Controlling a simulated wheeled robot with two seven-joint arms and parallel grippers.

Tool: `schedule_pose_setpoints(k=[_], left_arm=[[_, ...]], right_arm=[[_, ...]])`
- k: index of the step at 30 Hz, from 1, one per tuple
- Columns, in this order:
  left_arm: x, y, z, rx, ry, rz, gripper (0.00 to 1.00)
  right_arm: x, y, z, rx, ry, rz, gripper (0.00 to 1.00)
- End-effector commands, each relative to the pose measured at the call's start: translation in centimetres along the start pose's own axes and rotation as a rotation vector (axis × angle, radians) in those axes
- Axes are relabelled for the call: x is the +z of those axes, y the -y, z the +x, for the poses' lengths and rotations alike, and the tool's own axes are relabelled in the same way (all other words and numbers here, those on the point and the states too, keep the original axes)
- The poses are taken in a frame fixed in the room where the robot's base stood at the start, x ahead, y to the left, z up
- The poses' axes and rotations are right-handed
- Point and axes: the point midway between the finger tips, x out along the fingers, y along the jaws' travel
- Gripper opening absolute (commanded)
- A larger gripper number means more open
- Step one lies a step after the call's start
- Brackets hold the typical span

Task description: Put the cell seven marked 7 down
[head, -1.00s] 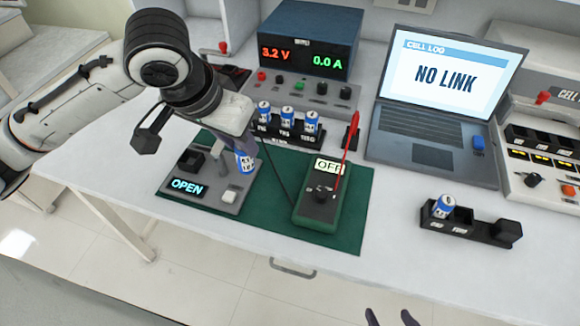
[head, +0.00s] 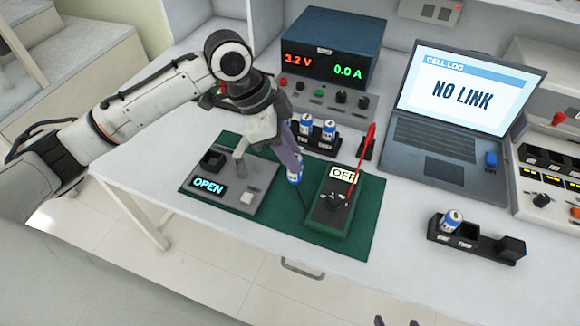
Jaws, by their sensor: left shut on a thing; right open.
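My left gripper (head: 290,160) is shut on a blue and white cell (head: 295,177). The cell hangs upright over the green mat (head: 283,222), between the grey tester marked OPEN (head: 262,182) and the green meter marked OFF (head: 326,219). Its number is too small to read, and the gripper hides part of it. I cannot tell whether it touches the mat. My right gripper (head: 396,322) shows only as dark fingertips, apart and empty, at the bottom edge.
A black rack (head: 322,148) behind the mat holds blue cells; my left gripper hides its left end. Another black rack (head: 480,241) at the right holds one cell (head: 451,221). A red probe (head: 367,147) stands up by the meter.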

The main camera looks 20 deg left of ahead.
Motion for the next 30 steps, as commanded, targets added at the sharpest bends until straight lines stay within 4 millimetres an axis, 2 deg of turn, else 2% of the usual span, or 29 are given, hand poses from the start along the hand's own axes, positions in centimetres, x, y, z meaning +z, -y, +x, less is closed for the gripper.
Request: schedule_pose_setpoints(k=[5, 10, 21, 22, 25, 30], left_arm=[[0.6, 0.0, 1.4, 0.0, 0.001, -0.001, 0.0], [1.5, 0.0, 3.5, 0.0, 0.0, -0.001, 0.0], [1.6, 0.0, 4.0, -0.002, -0.001, -0.001, 0.0], [1.7, 0.0, 4.0, -0.002, 0.0, -0.001, 0.26], [1.7, 0.0, 4.0, -0.002, 0.0, -0.001, 0.43], [1.7, 0.0, 4.0, -0.002, 0.0, 0.0, 0.43]], right_arm=[[0.1, 0.0, 0.1, -0.001, 0.003, -0.001, 0.56], [0.2, 0.0, 0.1, -0.001, 0.004, -0.002, 0.56], [0.1, 0.1, 0.1, -0.002, 0.004, -0.002, 0.56], [0.1, 0.1, 0.1, -0.002, 0.003, -0.002, 0.56], [0.1, 0.1, 0.1, -0.002, 0.003, -0.002, 0.56], [0.1, 0.1, 0.1, -0.002, 0.002, -0.002, 0.56]])
